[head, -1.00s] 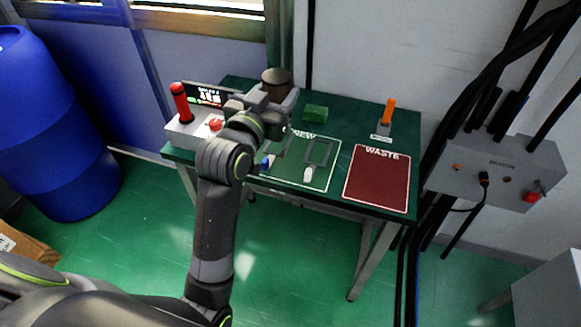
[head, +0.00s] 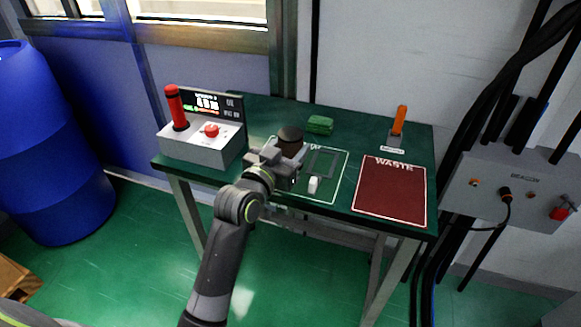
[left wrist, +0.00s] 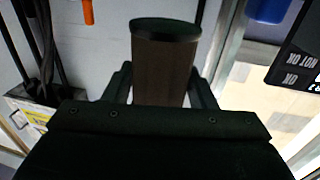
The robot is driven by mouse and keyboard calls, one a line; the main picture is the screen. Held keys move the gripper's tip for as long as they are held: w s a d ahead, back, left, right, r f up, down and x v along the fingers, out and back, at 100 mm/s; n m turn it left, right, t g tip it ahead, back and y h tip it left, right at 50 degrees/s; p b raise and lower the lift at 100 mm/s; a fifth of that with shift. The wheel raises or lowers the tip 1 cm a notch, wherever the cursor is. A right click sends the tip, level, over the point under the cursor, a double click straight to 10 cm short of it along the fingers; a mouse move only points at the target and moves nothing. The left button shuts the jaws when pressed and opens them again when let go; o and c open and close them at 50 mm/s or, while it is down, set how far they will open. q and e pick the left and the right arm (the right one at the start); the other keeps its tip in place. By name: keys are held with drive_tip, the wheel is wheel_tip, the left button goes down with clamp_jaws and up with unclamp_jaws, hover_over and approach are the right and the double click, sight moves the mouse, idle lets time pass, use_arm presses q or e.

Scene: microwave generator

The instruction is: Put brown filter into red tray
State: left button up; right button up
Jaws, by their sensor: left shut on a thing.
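The brown filter (head: 290,142) is a brown cylinder with a dark cap. My left gripper (head: 284,158) is shut on it and holds it upright over the green "NEW" area (head: 330,193). The filter also fills the middle of the left wrist view (left wrist: 165,70), between the two fingers. The red tray (head: 391,190), marked "WASTE", is flat and empty at the right of the table. The gripper and filter are to its left, apart from it. My right gripper is not in view.
A grey control box (head: 203,145) with a red handle stands at the left. A green block (head: 320,124) lies at the back. An orange-handled item (head: 399,122) stands behind the red tray. A white piece (head: 313,185) lies on the green area.

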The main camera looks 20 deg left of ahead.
use_arm(q)
drive_tip(key=shift+f+b, duration=0.5)
drive_tip(key=shift+f, duration=1.9)
drive_tip(key=shift+f, duration=0.1)
drive_tip(key=o, duration=1)
drive_tip(key=v, duration=1.2)
